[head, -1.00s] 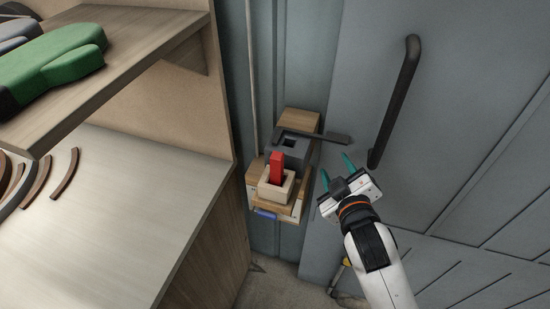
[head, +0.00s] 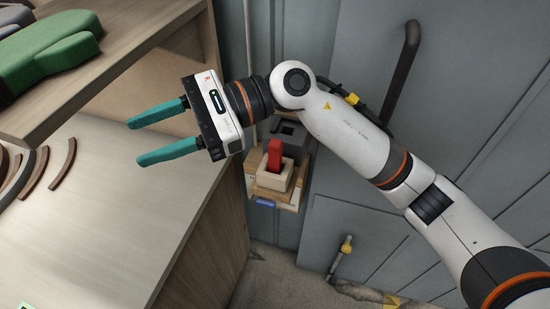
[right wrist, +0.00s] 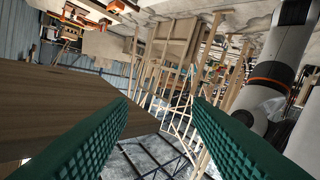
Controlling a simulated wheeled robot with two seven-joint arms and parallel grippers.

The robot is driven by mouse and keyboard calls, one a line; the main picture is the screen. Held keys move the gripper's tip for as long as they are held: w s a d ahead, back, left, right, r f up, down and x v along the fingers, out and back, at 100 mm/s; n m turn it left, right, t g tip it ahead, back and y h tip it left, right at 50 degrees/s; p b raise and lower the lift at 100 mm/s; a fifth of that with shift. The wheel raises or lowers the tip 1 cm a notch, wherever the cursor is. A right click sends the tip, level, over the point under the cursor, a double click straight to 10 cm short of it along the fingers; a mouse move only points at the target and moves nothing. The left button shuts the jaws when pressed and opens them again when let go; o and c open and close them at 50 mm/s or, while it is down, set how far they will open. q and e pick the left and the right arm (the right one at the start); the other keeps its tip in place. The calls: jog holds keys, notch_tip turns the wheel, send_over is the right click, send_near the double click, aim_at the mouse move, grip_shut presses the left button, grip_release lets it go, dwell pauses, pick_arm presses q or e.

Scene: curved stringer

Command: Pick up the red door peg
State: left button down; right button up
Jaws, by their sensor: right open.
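The red door peg (head: 274,157) stands upright in a light wooden socket block (head: 268,178) on a small wooden shelf by the grey wall, in the head view. My right gripper (head: 157,129) is open and empty. Its teal fingers point left over the pale workbench, well to the left of the peg. My right arm passes above and to the right of the peg, and the peg's top stays visible. In the right wrist view the two teal fingers (right wrist: 160,120) are wide apart with nothing between them. The peg does not show there. My left gripper is not in view.
A grey block with a square hole (head: 289,129) sits behind the peg. A dark door handle (head: 403,75) is on the grey door at right. The workbench (head: 112,215) holds curved wooden strips (head: 62,165). A shelf above holds a green piece (head: 50,55).

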notch_tip(320, 180, down, 4)
jog(key=w+d+n+t+h, duration=0.1)
jog(key=n+h, duration=0.2)
jog(key=h, duration=0.1)
jog(key=n+t+h, duration=0.3)
jog(key=t+h, duration=0.3)
jog(key=h, duration=0.5)
send_over(275, 156)
jog(key=w+a, duration=0.1)
jog(key=shift+w+d+f, duration=0.2)
jog(key=shift+f, duration=0.4)
notch_tip(275, 156, down, 6)
jog(key=shift+p, duration=0.85)
jog(key=f, duration=0.1)
jog(key=f+p, duration=0.1)
jog(key=f, duration=0.1)
jog(key=f+p, duration=0.1)
jog(key=shift+s+d+f, duration=0.15)
jog(key=shift+d+f, duration=0.2)
jog(key=shift+d, duration=0.05)
jog(key=shift+f, duration=0.4)
jog(key=shift+c, duration=0.4)
